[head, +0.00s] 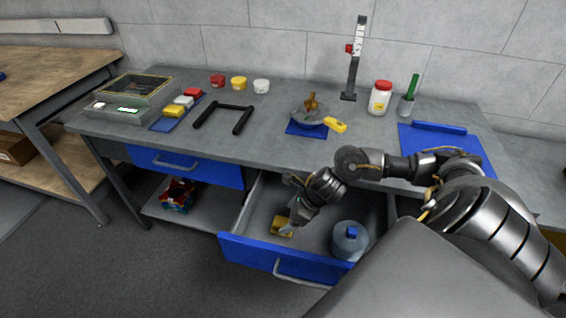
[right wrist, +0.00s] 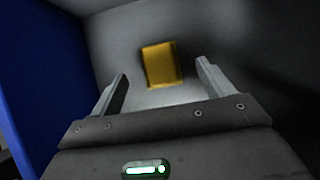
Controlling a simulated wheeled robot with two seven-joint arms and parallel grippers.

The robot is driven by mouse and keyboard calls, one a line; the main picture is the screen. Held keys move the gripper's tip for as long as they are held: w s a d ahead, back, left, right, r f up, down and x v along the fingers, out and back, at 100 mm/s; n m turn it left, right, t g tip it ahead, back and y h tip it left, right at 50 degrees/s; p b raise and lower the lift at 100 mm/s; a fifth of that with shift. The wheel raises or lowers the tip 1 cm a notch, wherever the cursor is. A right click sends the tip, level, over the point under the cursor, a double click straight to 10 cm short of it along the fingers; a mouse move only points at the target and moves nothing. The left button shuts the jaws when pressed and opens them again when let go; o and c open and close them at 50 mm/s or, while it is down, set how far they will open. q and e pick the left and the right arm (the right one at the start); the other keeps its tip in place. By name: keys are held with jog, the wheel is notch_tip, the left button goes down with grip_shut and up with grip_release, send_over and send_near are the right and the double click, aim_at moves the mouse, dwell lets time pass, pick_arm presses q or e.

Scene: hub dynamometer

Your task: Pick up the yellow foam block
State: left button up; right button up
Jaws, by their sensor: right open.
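The yellow foam block (head: 282,226) lies on the floor of the open drawer (head: 251,247), toward its left side. My right gripper (head: 291,208) reaches down into the drawer right by the block and partly covers it in the head view. In the right wrist view the block (right wrist: 161,64) shows beyond and between the two spread fingers (right wrist: 162,72), with gaps on both sides. The right gripper is open and holds nothing. My left gripper is not in view.
A blue-grey round container (head: 348,242) stands in the drawer, right of the block. The drawer's blue front and walls surround the gripper. On the bench above are a black U-shaped handle (head: 224,108), a blue mat (head: 445,148) and a white jar (head: 379,99).

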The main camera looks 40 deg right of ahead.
aim_at(283, 222)
jog(key=x, duration=0.5)
jog(key=shift+s, duration=0.15)
jog(key=c, duration=1.1)
